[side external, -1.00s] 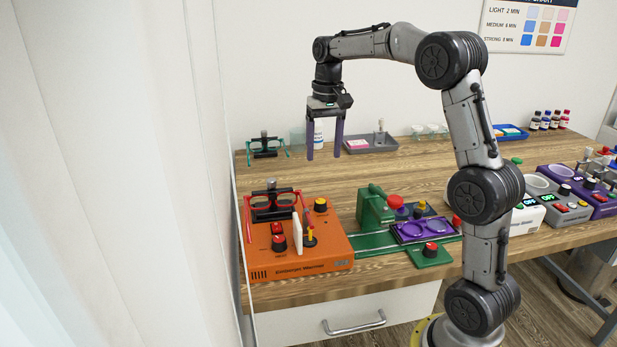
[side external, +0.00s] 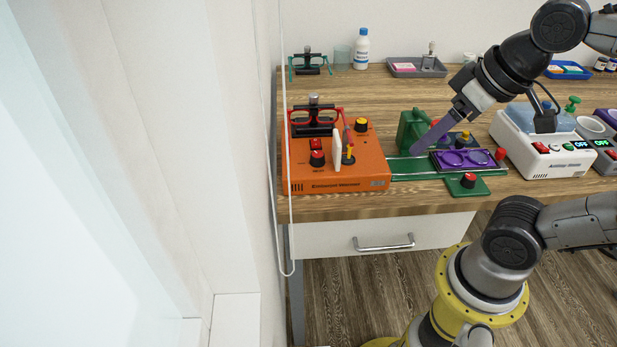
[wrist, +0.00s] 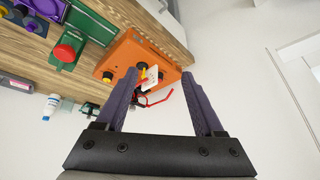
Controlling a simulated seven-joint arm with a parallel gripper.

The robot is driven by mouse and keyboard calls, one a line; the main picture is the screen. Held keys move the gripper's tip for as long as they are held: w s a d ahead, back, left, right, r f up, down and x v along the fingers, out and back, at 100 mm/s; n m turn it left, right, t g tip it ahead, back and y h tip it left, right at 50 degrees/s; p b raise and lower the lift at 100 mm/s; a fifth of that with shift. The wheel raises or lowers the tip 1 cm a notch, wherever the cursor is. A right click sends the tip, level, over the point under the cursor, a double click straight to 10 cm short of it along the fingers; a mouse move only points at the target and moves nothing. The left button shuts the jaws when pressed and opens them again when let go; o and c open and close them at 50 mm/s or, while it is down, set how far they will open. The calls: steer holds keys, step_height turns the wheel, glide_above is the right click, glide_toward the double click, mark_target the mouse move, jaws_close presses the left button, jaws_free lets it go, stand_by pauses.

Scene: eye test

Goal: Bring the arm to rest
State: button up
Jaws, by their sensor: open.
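My gripper (side external: 416,149) is in the side view, with its purple fingers seen edge-on and slanting down to the left. They overlap the green press and slide of the bench in the picture; the height above them is hard to judge. In the wrist view my gripper (wrist: 158,72) has its two fingers well apart, with nothing held. The orange machine (wrist: 128,52) shows beyond and between the fingers, apart from them. My arm is bent, with its elbow at the upper right of the side view and its yellow base at the bottom.
The orange machine (side external: 360,162) carries red glasses (side external: 300,117). Right of it are a green press (side external: 406,130), a purple lens tray (side external: 490,165) and a white machine (side external: 535,145). A bottle (side external: 361,50) and grey tray (side external: 405,68) stand behind. Bare wood (side external: 385,95) lies between.

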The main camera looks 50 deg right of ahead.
steer(key=f, duration=0.3)
steer(key=shift+s+f+n, duration=0.15)
steer(key=shift+s+n, duration=0.25)
stand_by(0.5)
